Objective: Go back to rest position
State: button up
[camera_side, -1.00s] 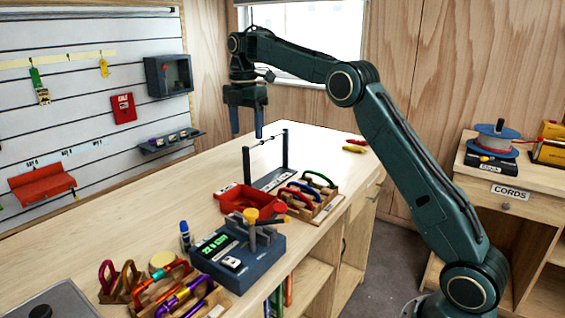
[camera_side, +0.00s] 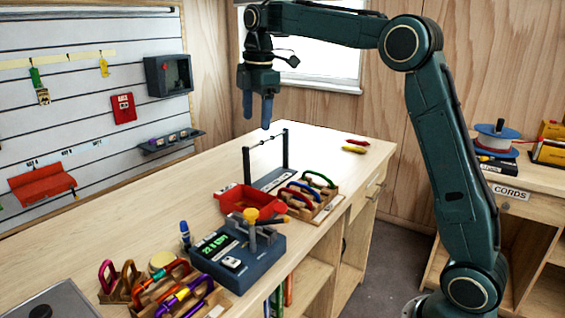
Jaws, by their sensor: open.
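My gripper (camera_side: 257,121) hangs from the arm with its blue-grey fingers pointing down. It is open and empty, above the far part of the workbench (camera_side: 110,222), up and to the left of the black bar stand (camera_side: 266,160) in the picture. The fingers look clear of the bench and of the stand.
A red tray (camera_side: 250,199), a wooden rack of carabiners (camera_side: 311,195) and a dark device with a display (camera_side: 236,254) stand along the bench front. More carabiners (camera_side: 172,290) sit at the near end. The bench's left middle is clear. A slatted wall (camera_side: 80,105) stands behind.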

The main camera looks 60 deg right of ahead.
jog(key=s+a+r+m+t, duration=0.1)
jog(key=s+a+r+m, duration=0.2)
jog(key=s, duration=0.6)
jog(key=s+a+f+m+t, duration=0.1)
jog(key=s+f+m, duration=0.4)
jog(key=s, duration=0.6)
jog(key=s+a+f+m+t, duration=0.2)
jog(key=s+f+m, duration=0.4)
jog(key=s, duration=0.5)
jog(key=shift+a+t, duration=0.3)
jog(key=shift+a, duration=0.4)
jog(key=shift+s+f, duration=0.1)
